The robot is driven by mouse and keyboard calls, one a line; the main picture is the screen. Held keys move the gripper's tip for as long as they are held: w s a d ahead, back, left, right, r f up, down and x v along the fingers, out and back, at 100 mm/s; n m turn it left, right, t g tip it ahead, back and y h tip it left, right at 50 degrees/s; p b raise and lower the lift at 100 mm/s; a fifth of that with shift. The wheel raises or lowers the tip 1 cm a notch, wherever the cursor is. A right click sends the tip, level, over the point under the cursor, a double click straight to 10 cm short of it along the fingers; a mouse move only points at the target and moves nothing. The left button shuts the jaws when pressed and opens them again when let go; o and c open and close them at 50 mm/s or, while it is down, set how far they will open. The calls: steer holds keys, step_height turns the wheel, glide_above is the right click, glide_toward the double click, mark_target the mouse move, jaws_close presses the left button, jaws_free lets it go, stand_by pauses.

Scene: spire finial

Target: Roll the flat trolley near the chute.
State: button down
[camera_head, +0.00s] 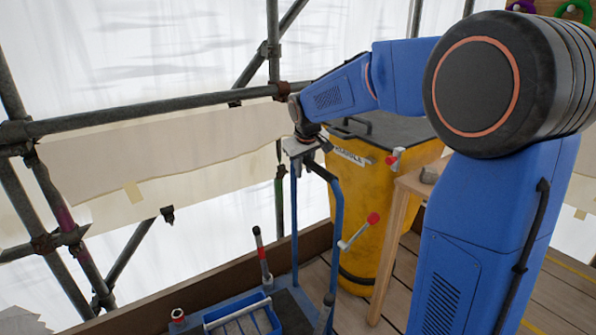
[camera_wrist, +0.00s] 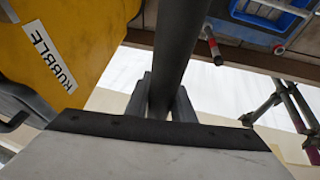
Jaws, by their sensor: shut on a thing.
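The flat trolley has a low deck (camera_head: 297,312) and a blue upright handle frame (camera_head: 336,230), standing at the bottom middle of the head view. My gripper (camera_head: 307,157) is at the top of this frame. In the wrist view my gripper (camera_wrist: 163,108) is shut on the dark handle bar (camera_wrist: 182,45), which runs between its two fingers. The yellow chute (camera_head: 368,215), labelled RUBBLE, stands just right of the trolley's handle. It also fills the left of the wrist view (camera_wrist: 75,25). My arm hides part of the chute's top.
A blue tray (camera_head: 273,320) and a red-and-black upright tool (camera_head: 262,255) are on the trolley. A red-knobbed lever (camera_head: 357,231) sticks out before the chute. A wooden table (camera_head: 410,183) stands right of it. Scaffold poles (camera_head: 150,113) and a low board (camera_head: 205,283) bound the left.

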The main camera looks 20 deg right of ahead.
steer(key=shift+w+d, duration=0.2)
steer(key=shift+d, duration=0.3)
steer(key=c, duration=1.4)
jaws_free()
steer(key=shift+f, duration=0.1)
steer(key=shift+c, duration=0.2)
steer(key=v, duration=1.7)
steer(key=s+f+m, duration=0.1)
steer(key=s+f, duration=0.5)
steer(key=s, duration=0.5)
steer(key=s+f+m, duration=0.1)
steer(key=s+f, duration=0.6)
steer(key=s, duration=0.5)
steer(key=s+f+y, duration=0.1)
steer(key=s+f, duration=0.5)
steer(key=s, duration=0.6)
steer(key=shift+d+f+m, duration=0.25)
steer(key=shift+m, duration=0.15)
